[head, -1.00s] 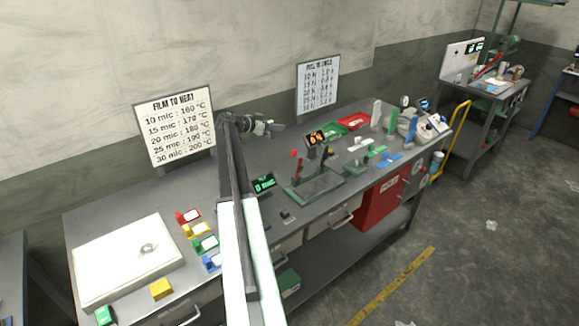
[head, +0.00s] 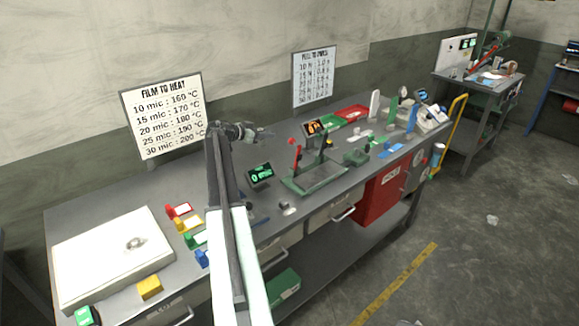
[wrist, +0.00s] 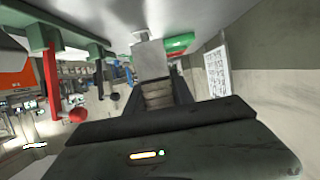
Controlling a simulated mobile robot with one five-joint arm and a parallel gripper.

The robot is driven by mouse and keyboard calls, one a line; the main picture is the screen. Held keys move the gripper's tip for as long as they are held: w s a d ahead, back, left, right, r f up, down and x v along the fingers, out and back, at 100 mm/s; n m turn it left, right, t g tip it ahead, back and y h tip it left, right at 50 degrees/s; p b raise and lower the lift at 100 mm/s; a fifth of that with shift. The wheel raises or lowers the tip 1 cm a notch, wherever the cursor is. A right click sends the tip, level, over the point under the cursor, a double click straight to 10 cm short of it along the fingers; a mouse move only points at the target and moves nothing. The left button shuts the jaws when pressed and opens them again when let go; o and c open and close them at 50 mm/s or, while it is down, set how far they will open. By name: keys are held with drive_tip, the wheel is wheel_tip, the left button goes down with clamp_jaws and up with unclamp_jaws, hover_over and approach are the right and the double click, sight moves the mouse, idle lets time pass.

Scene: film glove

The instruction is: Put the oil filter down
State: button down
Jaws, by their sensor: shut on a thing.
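In the head view my gripper (head: 262,132) is held over the back of the workbench, in front of the wall signs. In the wrist view my gripper (wrist: 156,84) is shut on a pale grey, blocky thing (wrist: 152,58), which I take to be the oil filter. A ribbed beige part shows between the dark fingers. In the head view the held thing is too small to make out clearly. It appears clear of the bench top (head: 232,178).
A green device with a red lever (head: 293,155) and a small green display (head: 260,174) stand near my arm. A white board (head: 105,262) and coloured blocks are at the left. Red and green trays (head: 350,112) lie at the back.

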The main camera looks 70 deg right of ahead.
wheel_tip(320, 180, down, 10)
drive_tip(key=b, duration=1)
drive_tip(key=shift+w+f, duration=0.15)
drive_tip(key=shift+f, duration=0.1)
drive_tip(key=shift+r, duration=0.25)
drive_tip(key=c, duration=1.1)
unclamp_jaws()
